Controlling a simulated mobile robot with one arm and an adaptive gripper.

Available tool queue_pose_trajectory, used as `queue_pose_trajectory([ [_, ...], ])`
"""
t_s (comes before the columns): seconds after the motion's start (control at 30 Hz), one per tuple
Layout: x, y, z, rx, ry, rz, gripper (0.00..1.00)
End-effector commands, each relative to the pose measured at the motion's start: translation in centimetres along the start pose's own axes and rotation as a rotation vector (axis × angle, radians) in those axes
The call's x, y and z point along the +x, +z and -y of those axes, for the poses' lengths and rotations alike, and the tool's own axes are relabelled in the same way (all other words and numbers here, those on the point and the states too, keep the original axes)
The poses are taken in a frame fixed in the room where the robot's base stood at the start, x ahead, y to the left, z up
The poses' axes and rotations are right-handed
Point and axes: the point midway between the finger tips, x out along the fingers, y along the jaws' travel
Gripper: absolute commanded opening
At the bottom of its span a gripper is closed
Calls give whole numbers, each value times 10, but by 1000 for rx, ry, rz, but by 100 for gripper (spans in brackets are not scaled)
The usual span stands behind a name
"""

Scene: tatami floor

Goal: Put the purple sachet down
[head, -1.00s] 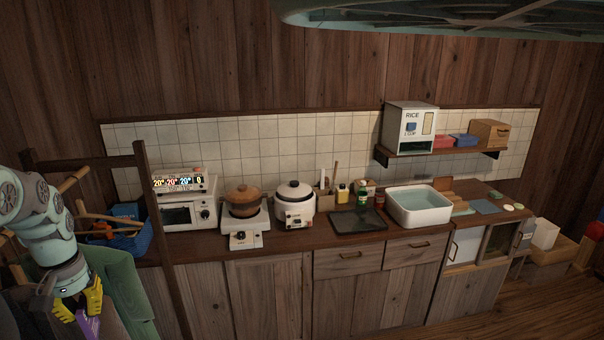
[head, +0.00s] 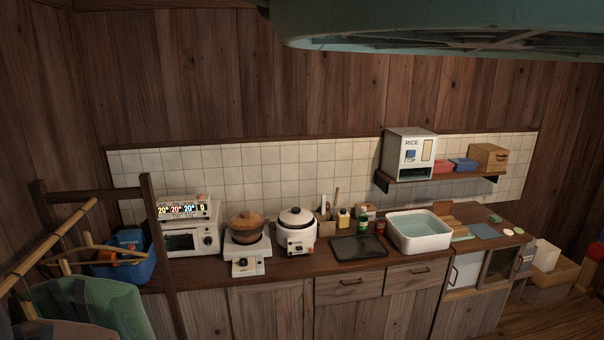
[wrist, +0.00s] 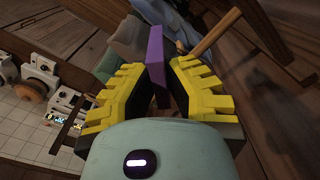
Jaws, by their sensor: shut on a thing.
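In the wrist view, my gripper (wrist: 158,88) has its yellow toothed fingers closed around the purple sachet (wrist: 155,55). The sachet is a thin purple slab standing out beyond the fingertips; its lower part is hidden between the fingers. Neither my gripper nor the sachet shows in the head view now. Beyond the sachet, the wrist view shows grey-green cloth and a wooden bar, which look some way behind it.
The counter holds a toaster oven (head: 190,240), a clay pot (head: 245,226), a rice cooker (head: 296,233), a dark tray (head: 358,248) and a white basin (head: 420,243). A wooden rack (head: 165,270) with hung green cloth (head: 90,305) stands at left, before a blue basket (head: 128,268).

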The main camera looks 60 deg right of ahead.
Motion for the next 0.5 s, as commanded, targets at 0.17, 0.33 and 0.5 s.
queue_pose_trajectory([
  [0.17,-61,0,0,1,0,-1,0],
  [0.33,-100,0,0,2,0,0,0],
  [0.5,-126,0,-1,2,0,0,0],
])
